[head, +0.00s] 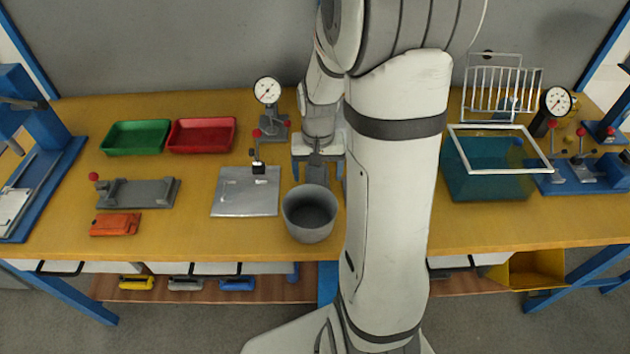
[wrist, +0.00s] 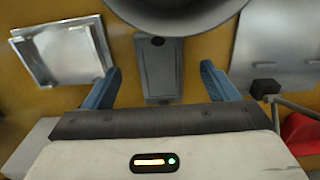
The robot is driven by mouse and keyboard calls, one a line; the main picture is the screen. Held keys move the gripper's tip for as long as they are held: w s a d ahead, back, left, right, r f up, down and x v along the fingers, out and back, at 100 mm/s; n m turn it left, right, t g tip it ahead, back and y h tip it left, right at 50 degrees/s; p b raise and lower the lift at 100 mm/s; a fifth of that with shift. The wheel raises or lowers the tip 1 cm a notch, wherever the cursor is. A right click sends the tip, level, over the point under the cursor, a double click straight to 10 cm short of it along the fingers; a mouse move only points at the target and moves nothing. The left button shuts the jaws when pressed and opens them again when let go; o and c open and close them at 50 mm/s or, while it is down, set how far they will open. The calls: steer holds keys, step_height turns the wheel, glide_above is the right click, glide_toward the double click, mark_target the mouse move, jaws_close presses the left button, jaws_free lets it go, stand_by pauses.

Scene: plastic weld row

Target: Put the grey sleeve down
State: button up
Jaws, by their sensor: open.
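A grey oblong piece (wrist: 158,65) with a darker inset face lies on the yellow bench; it looks like the grey sleeve, though I cannot be sure. In the head view part of it (head: 318,173) shows under my gripper (head: 319,168). In the wrist view my gripper (wrist: 160,74) is open. Its two blue-grey fingers stand on either side of the piece, with a visible gap at each side.
A grey pot (head: 310,213) stands close to the piece. A metal plate (head: 245,192) and a dial gauge (head: 267,91) are left of it. Green (head: 136,138) and red (head: 202,136) trays stand farther left. A teal bin (head: 487,178) is at right. A silver tray (wrist: 62,53) lies nearby.

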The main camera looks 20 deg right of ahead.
mark_target(317, 184)
step_height(317, 184, down, 3)
steer(key=shift+w+f, duration=0.1)
steer(key=shift+f, duration=0.1)
steer(key=shift+c, duration=0.2)
steer(key=c, duration=1.1)
steer(key=shift+r, duration=0.15)
